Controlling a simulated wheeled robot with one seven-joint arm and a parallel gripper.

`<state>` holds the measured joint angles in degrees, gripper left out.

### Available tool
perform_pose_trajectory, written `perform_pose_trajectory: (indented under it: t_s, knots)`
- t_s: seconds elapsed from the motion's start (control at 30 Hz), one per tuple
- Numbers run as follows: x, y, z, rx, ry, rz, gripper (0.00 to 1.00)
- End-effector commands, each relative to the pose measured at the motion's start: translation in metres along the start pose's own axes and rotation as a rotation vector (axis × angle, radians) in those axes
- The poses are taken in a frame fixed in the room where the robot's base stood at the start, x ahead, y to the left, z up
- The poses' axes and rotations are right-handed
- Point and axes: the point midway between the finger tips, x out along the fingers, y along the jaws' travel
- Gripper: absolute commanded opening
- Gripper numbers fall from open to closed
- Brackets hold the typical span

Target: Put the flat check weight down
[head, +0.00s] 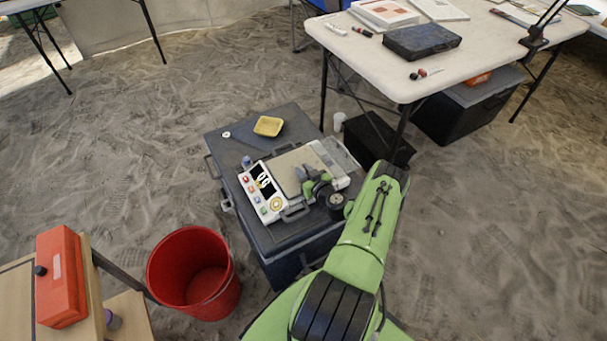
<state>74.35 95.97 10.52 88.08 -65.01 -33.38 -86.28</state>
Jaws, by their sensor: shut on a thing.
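My gripper (305,180) is over the beige plate of a scale (291,163), seen from behind and above in the head view. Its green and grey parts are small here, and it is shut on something. The flat check weight cannot be made out clearly; what is between the fingers is mostly hidden by the gripper itself. I cannot tell whether the held thing touches the plate. The scale has a white panel (250,193) with a dark display and coloured buttons on its left side.
A red bucket (175,262) stands front left, beside a wooden shelf with an orange box (61,278). A white table (388,75) is behind right. Open sand lies right.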

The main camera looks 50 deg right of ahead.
Motion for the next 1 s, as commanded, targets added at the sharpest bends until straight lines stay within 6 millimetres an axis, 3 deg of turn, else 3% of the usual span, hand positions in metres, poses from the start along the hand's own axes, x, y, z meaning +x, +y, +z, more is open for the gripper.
perform_pose_trajectory:
  t_s: [0.27, 0.3, 0.47, 0.77, 0.87, 1.0]
  knots:
    - [0.001, 0.000, 0.000, -0.001, 0.002, 0.000, 0.00]
    - [0.001, 0.001, 0.000, -0.001, 0.002, 0.001, 0.25]
    - [0.001, 0.000, 0.000, -0.001, 0.002, 0.000, 0.48]
    - [0.000, 0.001, -0.004, -0.001, 0.002, 0.001, 0.48]
    - [-0.017, 0.001, -0.004, 0.001, -0.004, 0.001, 0.48]
    - [-0.056, 0.001, -0.006, 0.005, -0.004, 0.003, 0.48]
